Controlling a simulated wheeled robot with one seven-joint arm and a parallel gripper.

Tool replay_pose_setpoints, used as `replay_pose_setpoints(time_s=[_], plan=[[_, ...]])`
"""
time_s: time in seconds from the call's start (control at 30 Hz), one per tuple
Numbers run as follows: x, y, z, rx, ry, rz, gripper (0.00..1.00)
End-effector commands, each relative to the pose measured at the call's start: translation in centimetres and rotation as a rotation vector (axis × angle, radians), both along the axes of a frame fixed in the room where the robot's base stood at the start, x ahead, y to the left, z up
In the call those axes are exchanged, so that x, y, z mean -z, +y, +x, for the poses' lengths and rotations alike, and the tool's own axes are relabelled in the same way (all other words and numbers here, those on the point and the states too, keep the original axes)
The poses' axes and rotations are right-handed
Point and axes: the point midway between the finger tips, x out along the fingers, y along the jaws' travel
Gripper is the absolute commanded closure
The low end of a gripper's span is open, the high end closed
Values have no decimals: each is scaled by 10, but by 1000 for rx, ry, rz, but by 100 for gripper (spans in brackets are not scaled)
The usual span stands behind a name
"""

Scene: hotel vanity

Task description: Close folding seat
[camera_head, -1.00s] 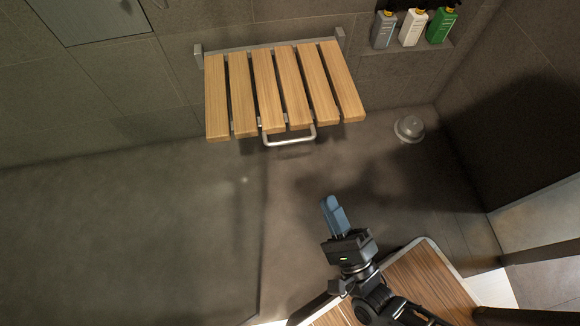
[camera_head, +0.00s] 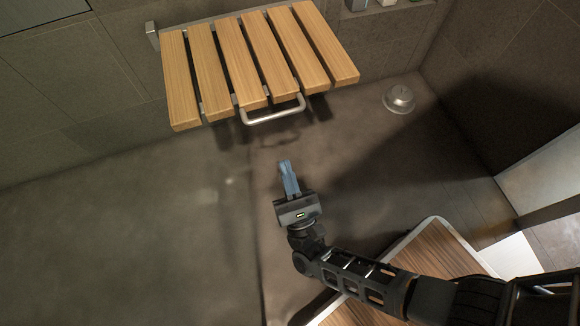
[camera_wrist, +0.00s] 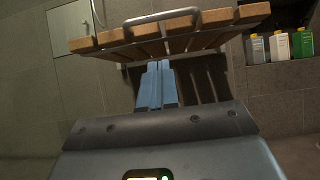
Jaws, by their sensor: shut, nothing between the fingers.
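The folding seat (camera_head: 238,62) has several light wooden slats and is mounted on the wall. It is folded down, its slats sticking out from the wall. A metal handle bar (camera_head: 273,112) hangs at its front edge. My gripper (camera_head: 287,166) has blue fingers closed together with nothing between them. In the head view it is in front of and below the seat, apart from the handle. In the wrist view the fingers (camera_wrist: 157,68) point toward the seat's underside, and the seat (camera_wrist: 170,35) is seen from below with its handle at the front.
Bottles (camera_wrist: 278,46) stand in a wall niche at right of the seat. A round metal fixture (camera_head: 398,99) sits on the floor at right. A wooden board with a pale rim (camera_head: 434,222) lies near my arm. The floor at left is clear.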

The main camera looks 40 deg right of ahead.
Motion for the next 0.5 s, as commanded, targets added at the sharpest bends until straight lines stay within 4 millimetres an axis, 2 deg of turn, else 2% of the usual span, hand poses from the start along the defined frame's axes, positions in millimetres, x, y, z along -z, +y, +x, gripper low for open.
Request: replay_pose_setpoints(time_s=[0.3, 0.5], plan=[[-36, -16, 49, 1, -1, -2, 100], [-62, -17, 51, 1, 0, -2, 100]])
